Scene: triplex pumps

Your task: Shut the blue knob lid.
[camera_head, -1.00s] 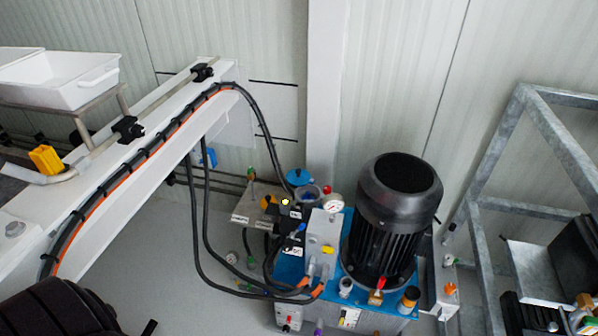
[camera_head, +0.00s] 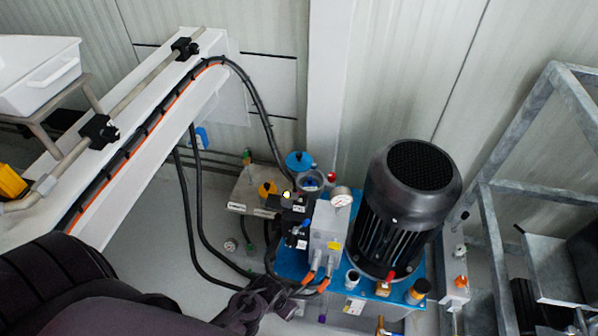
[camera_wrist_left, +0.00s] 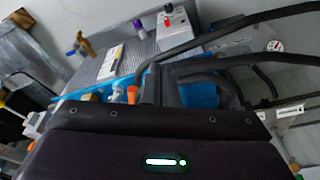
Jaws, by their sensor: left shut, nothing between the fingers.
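The blue knob lid (camera_head: 299,160) stands raised at the back of a round pot (camera_head: 311,181) on the pump unit, in the head view. The pot's mouth shows uncovered, with dark blue inside. My left gripper (camera_head: 272,288) is low in the head view, in front of the pump unit and well short of the lid. It is shut and empty. Its dark fingers (camera_wrist_left: 160,84) also show in the left wrist view, where I cannot make out the lid. My right gripper is not in view.
Black hoses (camera_head: 190,215) hang at the left, below a white beam (camera_head: 150,115). A galvanized frame (camera_head: 500,220) is at the right.

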